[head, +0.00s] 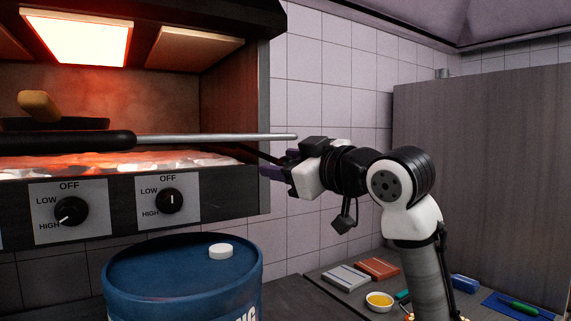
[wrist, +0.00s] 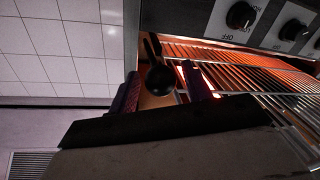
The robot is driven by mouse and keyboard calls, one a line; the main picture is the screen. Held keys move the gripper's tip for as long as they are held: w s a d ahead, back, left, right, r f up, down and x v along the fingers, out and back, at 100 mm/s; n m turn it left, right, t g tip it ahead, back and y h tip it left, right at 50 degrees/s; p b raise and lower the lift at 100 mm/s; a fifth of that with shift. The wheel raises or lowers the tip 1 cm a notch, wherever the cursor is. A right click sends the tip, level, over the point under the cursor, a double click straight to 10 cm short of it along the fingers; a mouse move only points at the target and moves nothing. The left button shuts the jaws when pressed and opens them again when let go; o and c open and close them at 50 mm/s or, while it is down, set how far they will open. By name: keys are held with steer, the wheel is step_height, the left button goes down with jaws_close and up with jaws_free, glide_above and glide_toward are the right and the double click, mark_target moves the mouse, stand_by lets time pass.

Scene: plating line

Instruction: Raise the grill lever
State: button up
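The grill lever (head: 262,153) is a thin dark rod at the right side of the grill, slanting down to the right towards my gripper. In the wrist view its black, rounded knob (wrist: 160,80) lies between my two purple-dark fingers. My gripper (head: 279,164) is at the grill's right edge. In the wrist view my gripper (wrist: 163,88) looks open around the knob, with a small gap beside the left finger; contact with the right finger is unclear. In the head view the knob is hidden by my gripper.
A horizontal metal bar (head: 215,137) with a black grip crosses the grill front, just above my gripper. A dark pan (head: 55,124) sits inside. Control knobs (head: 170,201) are on the front panel. A blue barrel (head: 165,275) stands below. A counter with small items is at the lower right.

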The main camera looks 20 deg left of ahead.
steer(key=shift+s+d+f+b, duration=0.1)
steer(key=shift+s+d+b, duration=0.1)
steer(key=shift+d+b, duration=0.15)
steer(key=b+v, duration=0.4)
steer(key=v, duration=0.9)
